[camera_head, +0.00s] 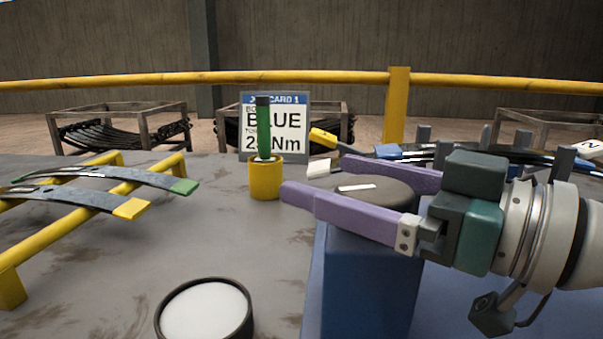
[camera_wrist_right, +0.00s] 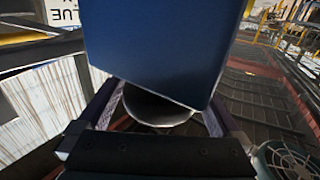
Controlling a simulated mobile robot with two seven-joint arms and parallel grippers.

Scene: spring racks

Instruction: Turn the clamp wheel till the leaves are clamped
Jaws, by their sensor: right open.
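The clamp wheel seems to be the dark round cap (camera_head: 385,192) with a white mark, on top of a blue block (camera_head: 370,280). My right gripper (camera_head: 315,176) has two purple fingers spread apart, one on the near side of the cap and one on the far side. Whether they touch it I cannot tell. The right wrist view shows the blue block (camera_wrist_right: 155,45) close up, with a grey rounded shape below it between the fingers. A stack of leaves (camera_head: 405,151) lies behind the gripper, partly hidden. My left gripper is not in view.
A yellow rack (camera_head: 35,253) at left holds leaves with green and yellow ends. A yellow cup (camera_head: 265,184) holds a green-handled tool before a card reading BLUE (camera_head: 290,125). A round white-topped container (camera_head: 207,312) stands in front. A yellow rail crosses behind.

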